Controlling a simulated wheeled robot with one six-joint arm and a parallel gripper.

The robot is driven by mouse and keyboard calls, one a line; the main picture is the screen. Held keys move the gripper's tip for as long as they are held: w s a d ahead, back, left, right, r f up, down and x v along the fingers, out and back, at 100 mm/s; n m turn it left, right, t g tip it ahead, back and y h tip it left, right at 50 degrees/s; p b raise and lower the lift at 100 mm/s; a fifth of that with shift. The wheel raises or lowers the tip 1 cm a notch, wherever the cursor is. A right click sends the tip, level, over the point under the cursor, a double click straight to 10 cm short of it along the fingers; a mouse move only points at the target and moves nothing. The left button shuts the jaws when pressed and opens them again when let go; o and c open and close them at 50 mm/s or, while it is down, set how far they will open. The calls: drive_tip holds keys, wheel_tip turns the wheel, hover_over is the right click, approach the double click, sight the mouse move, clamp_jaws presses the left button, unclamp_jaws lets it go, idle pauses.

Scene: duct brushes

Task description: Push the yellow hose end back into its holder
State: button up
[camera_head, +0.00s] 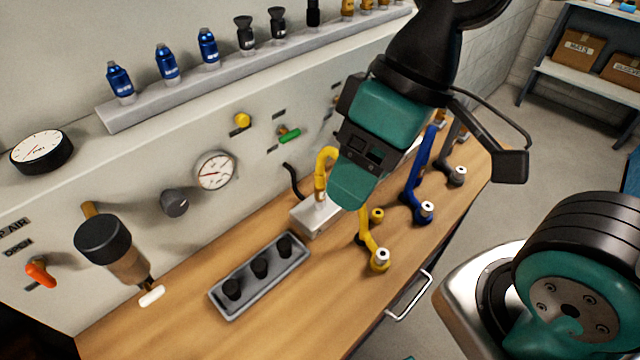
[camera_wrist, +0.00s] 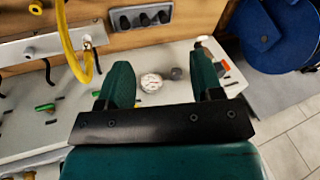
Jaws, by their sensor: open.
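The yellow hose (camera_head: 326,160) shows in the head view as an arch rising from a pale metal block (camera_head: 318,216) on the bench. Part of it is hidden behind my gripper (camera_head: 350,188). A yellow length with a pale round end (camera_head: 380,259) lies near the bench's front edge. In the wrist view the yellow hose (camera_wrist: 72,54) loops down at the left, and its silvery end meets the metal block (camera_wrist: 32,49). How deep it sits cannot be told. My gripper (camera_wrist: 162,72) is open and empty, apart from the hose in the wrist view.
A grey tray with black knobs (camera_head: 260,266) stands left of the block. A blue hose (camera_head: 420,170) and a grey-ended one (camera_head: 458,175) stand to the right. The wall panel carries a gauge (camera_head: 215,171) and a green lever (camera_head: 289,134). The bench's front left is bare.

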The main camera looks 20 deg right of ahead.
drive_tip(key=shift+c, duration=0.6)
drive_tip(key=m+h+p, duration=0.2)
drive_tip(key=h+p, duration=0.1)
drive_tip(key=p, duration=0.7)
hover_over(320, 172)
drive_tip(key=s+a, duration=0.2)
wheel_tip(320, 172, down, 10)
drive_tip(key=shift+m+h, duration=0.3)
drive_tip(key=shift+h, duration=0.3)
drive_tip(key=f, duration=0.2)
drive_tip(key=w+d+f+p, duration=0.1)
drive_tip(key=f, duration=0.1)
drive_tip(key=f+p, duration=0.1)
drive_tip(key=f, duration=0.1)
drive_tip(key=shift+w+d+f, duration=0.4)
drive_tip(key=shift+w+d+f+p, duration=0.1)
drive_tip(key=shift+f+p, duration=0.2)
drive_tip(key=shift+f, duration=0.1)
